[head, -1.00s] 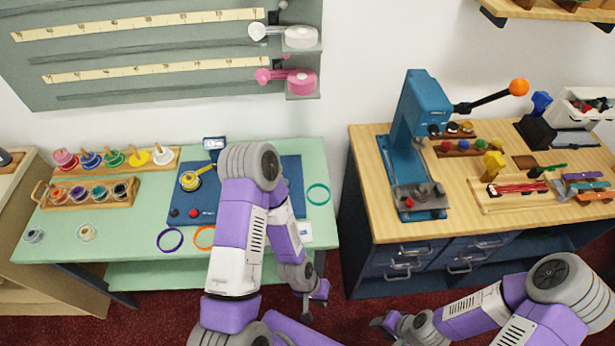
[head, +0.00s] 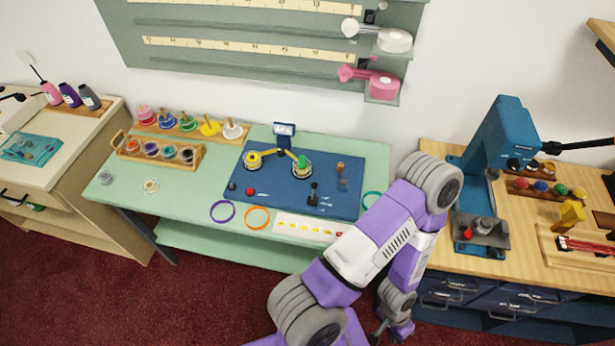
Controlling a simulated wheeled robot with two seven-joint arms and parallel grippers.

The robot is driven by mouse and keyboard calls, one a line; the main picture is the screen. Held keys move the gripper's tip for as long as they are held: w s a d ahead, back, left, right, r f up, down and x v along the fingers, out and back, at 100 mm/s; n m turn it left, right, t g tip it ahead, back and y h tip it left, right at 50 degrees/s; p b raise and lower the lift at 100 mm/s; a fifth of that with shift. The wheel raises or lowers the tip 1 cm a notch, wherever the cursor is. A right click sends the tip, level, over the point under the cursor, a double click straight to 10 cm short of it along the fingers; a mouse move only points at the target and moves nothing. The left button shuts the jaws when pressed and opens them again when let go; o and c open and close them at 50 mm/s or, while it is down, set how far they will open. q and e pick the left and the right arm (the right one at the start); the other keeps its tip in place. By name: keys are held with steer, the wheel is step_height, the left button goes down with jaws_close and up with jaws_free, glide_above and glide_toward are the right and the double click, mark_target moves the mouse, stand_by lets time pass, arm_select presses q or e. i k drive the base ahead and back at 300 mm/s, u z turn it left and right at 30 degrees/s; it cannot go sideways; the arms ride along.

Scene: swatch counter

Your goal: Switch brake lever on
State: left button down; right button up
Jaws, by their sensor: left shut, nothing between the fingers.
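A blue panel (head: 285,203) lies on the green table and carries several controls. A small black lever (head: 313,192) stands up near its front right, beside small white markings too small to read. It looks like the brake lever, but I cannot tell its on or off position. A brown-topped peg (head: 340,168) stands farther back on the right. My left gripper (head: 382,329) is shut and empty, low in front of the table's right end and well apart from the panel. My left forearm rises beside the panel's right edge. My right gripper is out of view.
Two round holders joined by a yellow arm (head: 275,152) and a small display (head: 284,129) occupy the panel's back. Purple (head: 222,211) and orange (head: 257,218) rings and a white strip (head: 301,228) lie in front. A wooden workbench (head: 520,265) with a blue press stands right.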

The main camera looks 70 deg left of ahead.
mark_target(314, 186)
steer(key=k, duration=0.65)
steer(key=u, duration=1)
